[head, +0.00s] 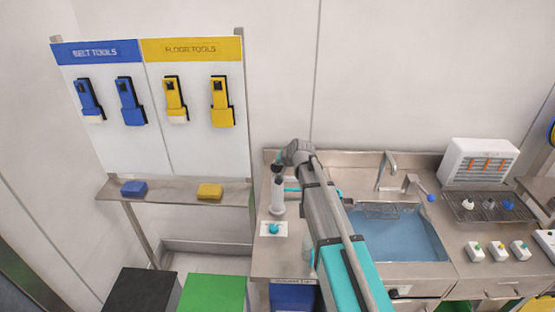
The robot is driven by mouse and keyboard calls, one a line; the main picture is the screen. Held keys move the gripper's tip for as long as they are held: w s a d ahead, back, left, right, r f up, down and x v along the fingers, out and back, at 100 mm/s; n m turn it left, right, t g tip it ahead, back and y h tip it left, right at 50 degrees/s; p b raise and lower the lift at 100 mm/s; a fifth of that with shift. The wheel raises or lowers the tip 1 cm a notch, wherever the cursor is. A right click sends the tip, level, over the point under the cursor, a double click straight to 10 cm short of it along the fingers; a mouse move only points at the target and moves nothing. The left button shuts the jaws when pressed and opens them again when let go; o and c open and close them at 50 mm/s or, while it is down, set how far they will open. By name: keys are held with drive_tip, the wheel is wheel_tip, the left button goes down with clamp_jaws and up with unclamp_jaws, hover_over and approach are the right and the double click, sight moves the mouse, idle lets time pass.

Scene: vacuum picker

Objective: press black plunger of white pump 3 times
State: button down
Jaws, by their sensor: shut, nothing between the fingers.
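The white pump (278,198) stands upright on the steel counter, left of the sink. My gripper (277,171) is small and dark in the head view, at the top of the pump. It is shut with nothing held. The black plunger cannot be told apart from the dark gripper there, so I cannot tell whether they touch or how far the plunger is down. My grey and teal arm reaches up from the bottom and hides the counter to the right of the pump.
A white card with a teal piece (273,229) lies in front of the pump. A water-filled sink (405,238) with a tap (387,172) is to the right. A tool board (155,105) with a steel shelf (228,195) stands left. Green (213,294) and black bins are below.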

drive_tip(key=shift+r, duration=0.1)
idle(0.3)
drive_tip(key=shift+r+p, duration=2.4)
drive_tip(key=shift+p, duration=0.15)
drive_tip(key=shift+w+r, duration=0.1)
drive_tip(key=shift+r+p, duration=2.35)
drive_tip(key=shift+p, duration=0.15)
drive_tip(key=shift+r, duration=0.1)
wheel_tip(320, 180, up, 4)
drive_tip(key=p, duration=0.4)
drive_tip(key=shift+f+b, duration=0.3)
drive_tip(key=shift+f, duration=0.1)
wheel_tip(320, 180, down, 8)
drive_tip(key=b, duration=0.8)
drive_tip(key=shift+f, duration=0.2)
